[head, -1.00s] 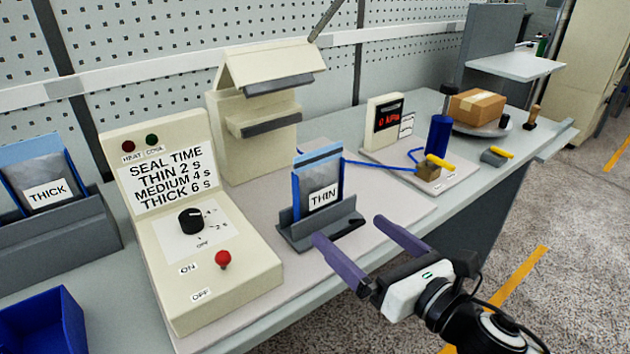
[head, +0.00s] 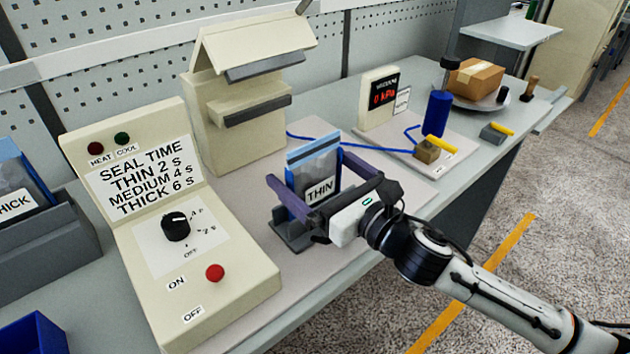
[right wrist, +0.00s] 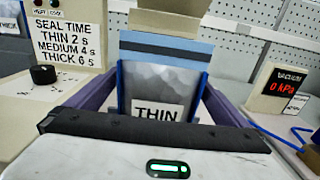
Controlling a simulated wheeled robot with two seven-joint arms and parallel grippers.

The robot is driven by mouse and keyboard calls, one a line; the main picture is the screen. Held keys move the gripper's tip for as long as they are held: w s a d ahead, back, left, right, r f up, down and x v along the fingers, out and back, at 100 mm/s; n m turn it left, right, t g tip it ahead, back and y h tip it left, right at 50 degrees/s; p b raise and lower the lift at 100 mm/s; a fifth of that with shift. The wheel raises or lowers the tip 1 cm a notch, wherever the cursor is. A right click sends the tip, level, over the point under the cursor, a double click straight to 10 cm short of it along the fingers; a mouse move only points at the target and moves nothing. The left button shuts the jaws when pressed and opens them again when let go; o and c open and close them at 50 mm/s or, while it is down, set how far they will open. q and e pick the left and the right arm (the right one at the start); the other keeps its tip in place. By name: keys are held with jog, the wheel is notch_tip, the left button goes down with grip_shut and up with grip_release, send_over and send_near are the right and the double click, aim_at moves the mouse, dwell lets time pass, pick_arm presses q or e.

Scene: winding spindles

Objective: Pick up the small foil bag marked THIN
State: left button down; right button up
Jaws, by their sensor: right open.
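The small foil bag marked THIN (head: 314,171) stands upright in a grey holder (head: 290,238) with blue side edges, on the mat beside the control box. It has a blue band near its top. My right gripper (head: 311,165) is open, with one purple finger on each side of the bag. In the right wrist view the bag (right wrist: 165,75) stands between the two fingers, and its lower part is hidden by the gripper body. I cannot tell whether either finger touches it. My left gripper is not in view.
A control box (head: 180,230) with a dial and red button stands left of the bag. The sealer (head: 240,110) is behind it. A vacuum gauge (head: 378,100) and blue cylinder (head: 437,113) stand to the right. A bag marked THICK (head: 15,190) stands at far left.

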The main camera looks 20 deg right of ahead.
jog(key=shift+x, duration=1.6)
jog(key=c, duration=1)
